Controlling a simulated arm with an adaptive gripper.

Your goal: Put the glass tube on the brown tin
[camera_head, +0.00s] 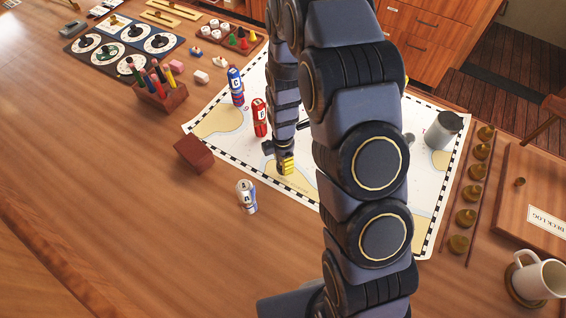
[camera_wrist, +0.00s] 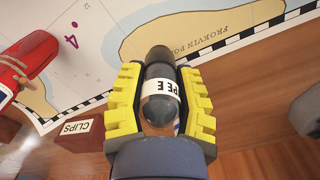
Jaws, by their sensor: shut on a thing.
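My gripper (camera_head: 285,165) has yellow finger pads and is near the front edge of the chart in the head view. In the wrist view my gripper (camera_wrist: 160,100) is shut on a dark, see-through glass tube (camera_wrist: 158,68) with a white label. In the head view the tube is mostly hidden by the gripper. The brown tin (camera_head: 194,153), a small box, stands on the bare table left of my gripper. It also shows at lower left in the wrist view (camera_wrist: 70,141), marked CLIPS, apart from the tube.
A red can (camera_head: 259,117) and a blue can (camera_head: 236,86) stand behind the tin, on the chart (camera_head: 305,185). A white-and-blue can (camera_head: 246,196) stands in front of my gripper. A pencil box (camera_head: 160,97) is farther back left. The table left of the tin is clear.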

